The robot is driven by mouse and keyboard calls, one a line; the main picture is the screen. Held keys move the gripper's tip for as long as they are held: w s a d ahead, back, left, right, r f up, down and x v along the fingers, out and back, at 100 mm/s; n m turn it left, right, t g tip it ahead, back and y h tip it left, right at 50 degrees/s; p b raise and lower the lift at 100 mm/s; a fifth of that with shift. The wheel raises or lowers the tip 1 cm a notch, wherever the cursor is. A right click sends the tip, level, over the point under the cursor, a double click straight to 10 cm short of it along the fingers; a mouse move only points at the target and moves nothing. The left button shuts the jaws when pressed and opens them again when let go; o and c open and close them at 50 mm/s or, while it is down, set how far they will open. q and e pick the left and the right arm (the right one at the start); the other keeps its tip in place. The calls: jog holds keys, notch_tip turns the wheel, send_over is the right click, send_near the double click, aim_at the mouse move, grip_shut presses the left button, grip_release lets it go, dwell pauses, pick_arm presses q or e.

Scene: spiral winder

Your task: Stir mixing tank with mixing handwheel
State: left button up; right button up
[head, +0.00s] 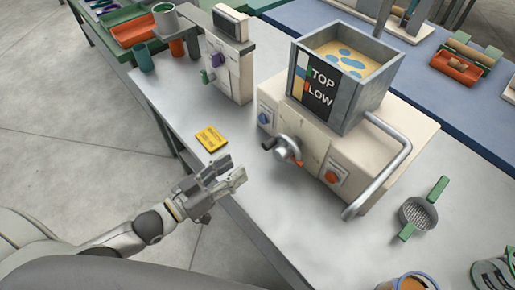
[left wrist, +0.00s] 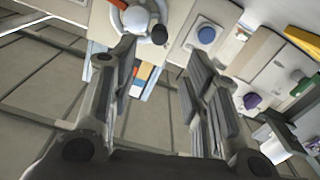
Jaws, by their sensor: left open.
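The mixing tank (head: 364,117) is a grey open box on a cream machine, with a tan and blue mixture inside and a "TOP LOW" panel on its front. The mixing handwheel (head: 288,147), round and metallic with a dark knob and an orange-red part, is on the machine's front. It also shows at the top of the left wrist view (left wrist: 137,18). My left gripper (head: 232,170) is open and empty, left of and nearer than the handwheel, apart from it. Its two fingers frame the lower left wrist view (left wrist: 163,55). My right gripper is not in view.
A blue knob (head: 264,118) and a red button (head: 331,177) flank the handwheel. A curved metal rail (head: 397,165) runs along the machine's right side. A yellow card (head: 211,138) and a smaller machine (head: 228,68) are left. A green-handled strainer (head: 419,213) lies right.

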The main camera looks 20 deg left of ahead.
aim_at(264, 147)
pick_arm(q)
jog(key=p+x, duration=0.1)
jog(key=x, duration=0.7)
jog(key=shift+d+r, duration=0.1)
jog(key=shift+w+d, duration=0.3)
jog(key=shift+w, duration=0.2)
jog(key=shift+w+d, duration=0.1)
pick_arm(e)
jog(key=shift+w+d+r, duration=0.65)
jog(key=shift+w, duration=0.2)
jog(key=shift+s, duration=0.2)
pick_arm(q)
grip_shut()
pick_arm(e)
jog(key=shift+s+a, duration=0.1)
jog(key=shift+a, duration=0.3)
